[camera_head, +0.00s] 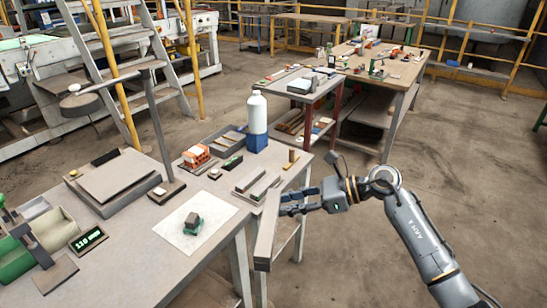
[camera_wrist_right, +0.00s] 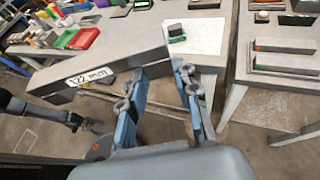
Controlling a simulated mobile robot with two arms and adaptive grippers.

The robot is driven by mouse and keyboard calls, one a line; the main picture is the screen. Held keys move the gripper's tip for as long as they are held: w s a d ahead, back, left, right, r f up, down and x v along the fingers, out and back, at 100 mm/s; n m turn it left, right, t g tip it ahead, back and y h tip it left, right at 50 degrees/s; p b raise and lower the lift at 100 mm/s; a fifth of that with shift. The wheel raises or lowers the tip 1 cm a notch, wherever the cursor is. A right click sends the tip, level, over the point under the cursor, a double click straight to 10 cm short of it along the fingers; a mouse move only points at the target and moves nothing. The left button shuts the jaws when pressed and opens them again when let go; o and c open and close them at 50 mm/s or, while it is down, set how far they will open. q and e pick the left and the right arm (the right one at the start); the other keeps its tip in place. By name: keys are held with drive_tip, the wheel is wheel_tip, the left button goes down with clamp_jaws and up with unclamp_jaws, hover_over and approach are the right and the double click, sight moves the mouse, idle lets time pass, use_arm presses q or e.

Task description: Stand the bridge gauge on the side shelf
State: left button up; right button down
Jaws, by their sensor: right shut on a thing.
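The bridge gauge appears to be the long grey bar (camera_head: 267,228) at the bench's right edge. In the wrist view the bar (camera_wrist_right: 115,72) carries a white "122 mm" label near one end. My right gripper (camera_head: 285,203) comes from the right and is shut on the bar; its blue fingers (camera_wrist_right: 160,92) are at the bar's side in the wrist view. The side shelf may be the grey stand (camera_head: 283,84) behind the bench; I cannot tell for sure.
A cluttered table (camera_head: 405,72) stands behind. Floor at right is clear.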

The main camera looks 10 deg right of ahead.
drive_tip(key=s+d+m+t+h, duration=0.1)
drive_tip(key=s+d, duration=0.3)
drive_tip(key=s, duration=0.4)
drive_tip(key=s+d+m+t+h, duration=0.1)
drive_tip(key=s+d+m+t, duration=0.2)
drive_tip(key=s, duration=0.6)
drive_tip(key=shift+d+r+t, duration=0.15)
drive_tip(key=shift+d+t, duration=0.15)
drive_tip(key=shift+d, duration=0.4)
